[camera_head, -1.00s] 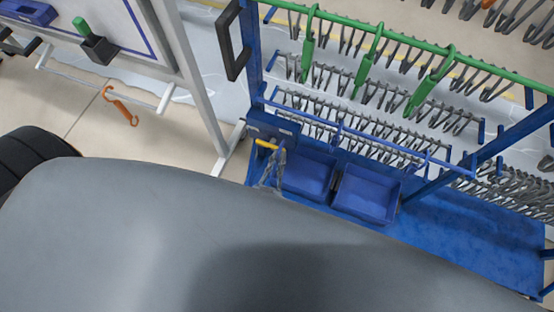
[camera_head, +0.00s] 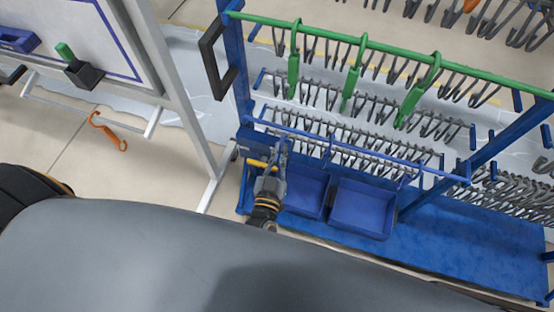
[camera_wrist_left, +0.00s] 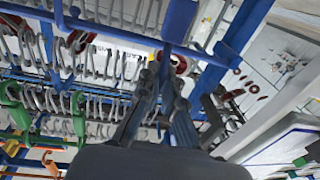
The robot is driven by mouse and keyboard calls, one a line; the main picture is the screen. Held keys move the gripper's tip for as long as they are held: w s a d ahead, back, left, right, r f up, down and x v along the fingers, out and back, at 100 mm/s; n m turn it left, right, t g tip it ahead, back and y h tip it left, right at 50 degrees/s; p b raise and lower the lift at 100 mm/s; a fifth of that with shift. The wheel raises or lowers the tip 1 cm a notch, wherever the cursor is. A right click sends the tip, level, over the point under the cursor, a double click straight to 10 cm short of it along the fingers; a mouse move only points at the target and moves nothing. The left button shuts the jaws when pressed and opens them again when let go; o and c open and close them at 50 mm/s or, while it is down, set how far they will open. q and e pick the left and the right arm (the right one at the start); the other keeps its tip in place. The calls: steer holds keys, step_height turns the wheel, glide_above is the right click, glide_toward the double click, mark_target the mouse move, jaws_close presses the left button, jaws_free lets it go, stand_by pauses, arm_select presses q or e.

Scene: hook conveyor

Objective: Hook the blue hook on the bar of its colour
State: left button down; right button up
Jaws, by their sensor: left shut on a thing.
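My left gripper (camera_head: 281,152) is at the left end of the blue bar (camera_head: 370,156), above the blue bins. In the left wrist view its fingers (camera_wrist_left: 168,72) are closed on the blue hook (camera_wrist_left: 180,22), whose blue shank rises from between the fingertips. The blue bar (camera_wrist_left: 110,31) crosses that view and meets the shank's outline. I cannot tell whether the hook is around the bar or beside it. In the head view the held hook is too small to make out clearly. My right gripper is not in view.
A green bar (camera_head: 390,49) with several green hooks (camera_head: 354,78) runs above. Rows of grey hooks (camera_head: 340,120) hang behind the blue bar. Blue bins (camera_head: 362,207) stand below. A white board frame (camera_head: 165,70) and an orange hook (camera_head: 107,131) are at left.

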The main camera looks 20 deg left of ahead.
mark_target(288, 129)
arm_select(q)
steer(key=w+b, duration=0.1)
steer(key=w, duration=0.2)
steer(key=w+b, duration=0.1)
steer(key=w, duration=0.1)
steer(key=shift+w+f+b, duration=0.3)
steer(key=shift+b, duration=0.05)
steer(key=f+b, duration=0.2)
steer(key=f, duration=0.1)
steer(key=shift+w, duration=0.4)
steer(key=c, duration=1.4)
jaws_free()
steer(key=shift+r, duration=0.1)
